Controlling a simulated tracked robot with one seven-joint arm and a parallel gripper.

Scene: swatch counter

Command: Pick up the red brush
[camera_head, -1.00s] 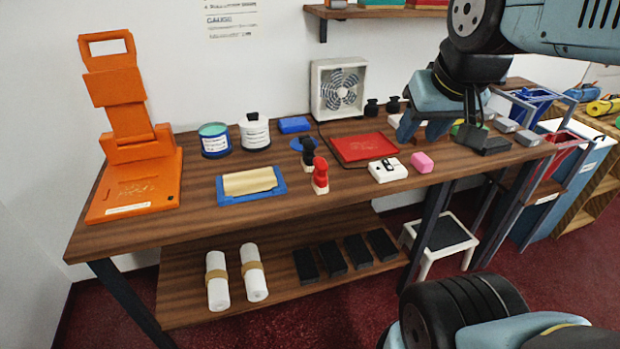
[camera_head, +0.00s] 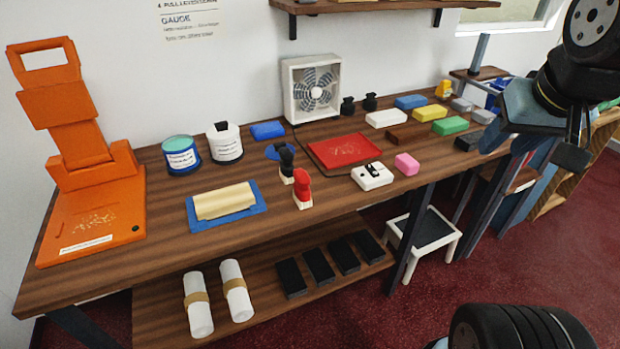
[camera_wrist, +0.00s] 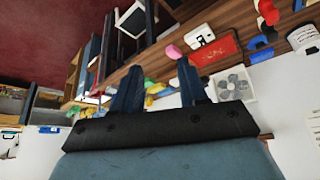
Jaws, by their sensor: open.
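The red brush (camera_head: 301,188) stands upright on the wooden counter (camera_head: 340,208), with a red handle over a pale base. A similar black-handled brush (camera_head: 286,163) stands just behind it to the left. The red brush also shows in the wrist view, at the top right (camera_wrist: 268,12). My gripper (camera_head: 533,148) is at the right, in front of the counter's right end and far from the red brush. In the wrist view its two fingers (camera_wrist: 160,85) are spread apart, with nothing held between them.
Near the brush are a red tray (camera_head: 345,150), a white box (camera_head: 372,176), a pink block (camera_head: 406,164) and a beige roll on a blue mat (camera_head: 222,202). An orange stand (camera_head: 85,170) is at left, a fan (camera_head: 313,90) behind. A step stool (camera_head: 425,234) stands on the floor.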

